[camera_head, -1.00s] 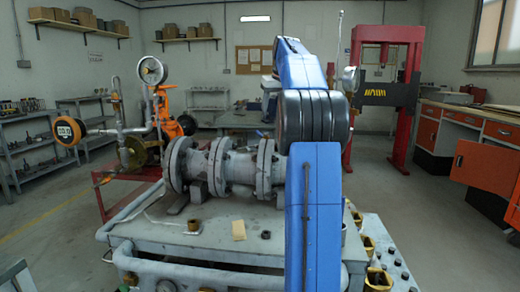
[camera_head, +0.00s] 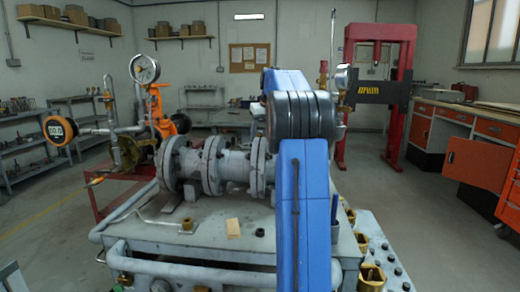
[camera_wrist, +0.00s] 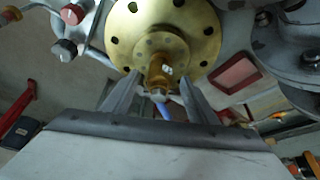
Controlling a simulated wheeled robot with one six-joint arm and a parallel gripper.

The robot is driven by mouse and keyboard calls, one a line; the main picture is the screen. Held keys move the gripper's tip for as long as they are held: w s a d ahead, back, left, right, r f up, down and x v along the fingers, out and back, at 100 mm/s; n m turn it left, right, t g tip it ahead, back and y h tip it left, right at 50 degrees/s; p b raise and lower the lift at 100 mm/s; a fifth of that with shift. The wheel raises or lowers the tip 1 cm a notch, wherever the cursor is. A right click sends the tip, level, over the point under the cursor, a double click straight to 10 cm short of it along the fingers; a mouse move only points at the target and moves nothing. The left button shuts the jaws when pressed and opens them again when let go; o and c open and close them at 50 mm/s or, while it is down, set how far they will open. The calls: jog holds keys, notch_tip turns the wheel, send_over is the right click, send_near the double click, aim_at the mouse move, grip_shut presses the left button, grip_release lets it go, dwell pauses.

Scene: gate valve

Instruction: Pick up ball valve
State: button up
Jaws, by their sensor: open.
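In the wrist view, my gripper (camera_wrist: 159,88) is open, with its two fingers apart on either side of a small brass fitting (camera_wrist: 159,70). A pale piece and a blue strip show just below the fitting, between the fingers. This may be the ball valve, but I cannot tell for certain. Behind the fitting is a large round brass flange (camera_wrist: 196,42) with bolt holes. Contact between the fingers and the fitting cannot be made out. In the head view, my blue arm hides the gripper.
The grey flanged pipe (camera_head: 232,165) lies on the metal bench (camera_head: 190,236). A pressure gauge (camera_head: 144,68) and an orange digital gauge (camera_head: 58,131) stand at left. Brass fittings (camera_head: 371,277) line the bench's right side. A red press (camera_head: 378,35) stands behind.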

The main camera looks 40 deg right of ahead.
jog(key=x, duration=0.5)
jog(key=shift+r, duration=0.1)
grip_shut()
jog(key=shift+r, duration=7.15)
jog(key=shift+r, duration=0.1)
